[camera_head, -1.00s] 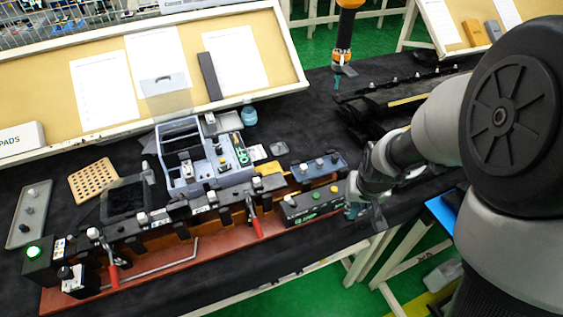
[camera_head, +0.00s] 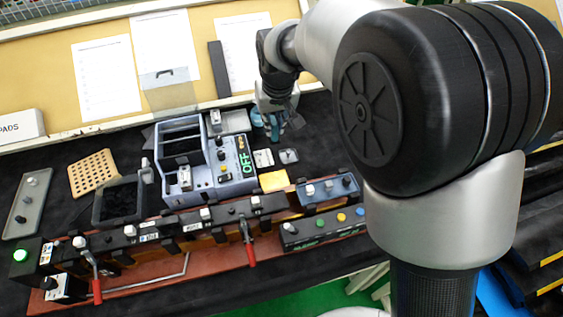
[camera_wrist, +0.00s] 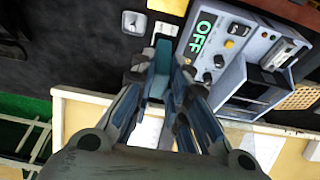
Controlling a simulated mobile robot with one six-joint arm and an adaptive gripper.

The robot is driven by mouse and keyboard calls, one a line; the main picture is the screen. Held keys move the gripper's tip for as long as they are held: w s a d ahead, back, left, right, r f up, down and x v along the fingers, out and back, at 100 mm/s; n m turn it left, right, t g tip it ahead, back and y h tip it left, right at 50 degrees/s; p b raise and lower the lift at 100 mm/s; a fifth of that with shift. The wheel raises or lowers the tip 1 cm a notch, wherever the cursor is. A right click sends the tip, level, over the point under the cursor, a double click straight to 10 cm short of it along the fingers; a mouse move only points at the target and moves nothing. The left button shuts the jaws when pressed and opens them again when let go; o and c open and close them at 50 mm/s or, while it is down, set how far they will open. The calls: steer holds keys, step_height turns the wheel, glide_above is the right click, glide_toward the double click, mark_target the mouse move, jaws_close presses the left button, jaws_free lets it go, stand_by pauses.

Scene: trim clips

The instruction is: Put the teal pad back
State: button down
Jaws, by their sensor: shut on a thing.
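The teal pad (camera_wrist: 160,68) shows as a narrow upright block between my fingertips in the wrist view. My gripper (camera_wrist: 161,76) is shut on it, with a fingertip against each side. In the head view my gripper (camera_head: 276,122) is low over the black bench, just right of the blue-grey machine with the green OFF display (camera_head: 245,162). A teal thing (camera_head: 256,117) shows at the gripper's left side there; I cannot tell whether it is the pad or the teal jar seen earlier. The pad's lower end is hidden.
A small grey square piece (camera_head: 288,156) and a white-marked piece (camera_head: 263,158) lie near the gripper. A fixture with red-handled clamps (camera_head: 249,255) runs along the front. A PADS sign (camera_head: 18,127) stands at far left. The tan board's lower edge lies behind the gripper.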

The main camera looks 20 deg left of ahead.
steer(key=shift+w+f, duration=0.25)
steer(key=shift+f, duration=0.25)
steer(key=shift+w+f, duration=0.25)
steer(key=shift+f, duration=0.25)
steer(key=shift+s+f+b, duration=0.15)
steer(key=shift+f+b, duration=1)
steer(key=shift+f, duration=3.35)
steer(key=shift+s+f+b, duration=0.1)
steer(key=shift+f+b, duration=1.05)
steer(key=shift+f, duration=3.35)
steer(key=shift+f, duration=0.2)
steer(key=c, duration=1.6)
jaws_free()
steer(key=shift+o, duration=0.2)
steer(key=shift+r, duration=0.1)
